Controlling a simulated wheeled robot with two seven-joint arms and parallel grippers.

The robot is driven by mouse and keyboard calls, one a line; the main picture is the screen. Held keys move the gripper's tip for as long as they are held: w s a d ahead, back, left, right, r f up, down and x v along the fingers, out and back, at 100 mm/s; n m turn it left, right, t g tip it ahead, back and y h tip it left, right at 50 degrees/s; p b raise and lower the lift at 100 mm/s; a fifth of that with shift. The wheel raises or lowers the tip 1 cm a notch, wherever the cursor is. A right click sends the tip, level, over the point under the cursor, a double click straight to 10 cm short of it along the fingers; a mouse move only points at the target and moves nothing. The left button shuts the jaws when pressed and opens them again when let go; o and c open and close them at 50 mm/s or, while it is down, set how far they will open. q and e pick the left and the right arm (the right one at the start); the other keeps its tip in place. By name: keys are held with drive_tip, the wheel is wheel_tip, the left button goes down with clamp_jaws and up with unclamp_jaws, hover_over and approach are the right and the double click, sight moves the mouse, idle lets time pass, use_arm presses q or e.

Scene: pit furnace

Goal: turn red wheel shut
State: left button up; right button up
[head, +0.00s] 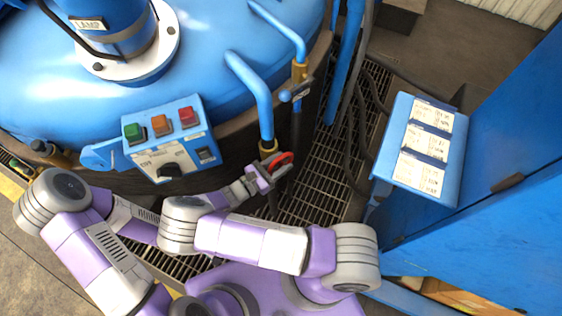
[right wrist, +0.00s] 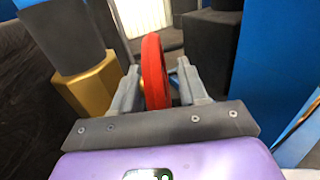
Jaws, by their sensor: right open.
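The red wheel (head: 284,160) sits on the brass fitting at the foot of a blue pipe, beside the furnace. In the right wrist view the wheel (right wrist: 153,70) appears edge-on, upright, between the two grey fingers. My right gripper (head: 268,174) is at the wheel with its jaws open around the rim. In the wrist view this gripper (right wrist: 158,85) shows the rim nearer the left finger, with a gap on the right; I cannot tell whether the left finger touches. The wheel's lower part is hidden by the gripper. My left gripper is not visible.
A blue control box (head: 164,140) with green, orange and red buttons is on the furnace side. A second blue pipe with a brass valve (head: 300,72) stands behind the wheel. A blue panel with paper sheets (head: 422,150) stands at right. Floor grating (head: 325,165) lies between.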

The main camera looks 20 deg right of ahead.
drive_tip(key=shift+c, duration=0.3)
clamp_jaws()
drive_tip(key=shift+r+y+p, duration=0.2)
drive_tip(key=shift+y+p, duration=0.2)
drive_tip(key=shift+p, duration=0.45)
drive_tip(key=y+p, duration=0.3)
drive_tip(key=p, duration=0.2)
drive_tip(key=shift+d+r+g, duration=0.1)
drive_tip(key=shift+r+g, duration=0.05)
drive_tip(key=shift+g, duration=0.25)
drive_tip(key=shift+f+g+y+p, duration=0.2)
drive_tip(key=shift+g+y+p, duration=0.1)
drive_tip(key=shift+y+p, duration=1.1)
drive_tip(key=shift+y, duration=0.3)
drive_tip(key=shift+o, duration=0.3)
unclamp_jaws()
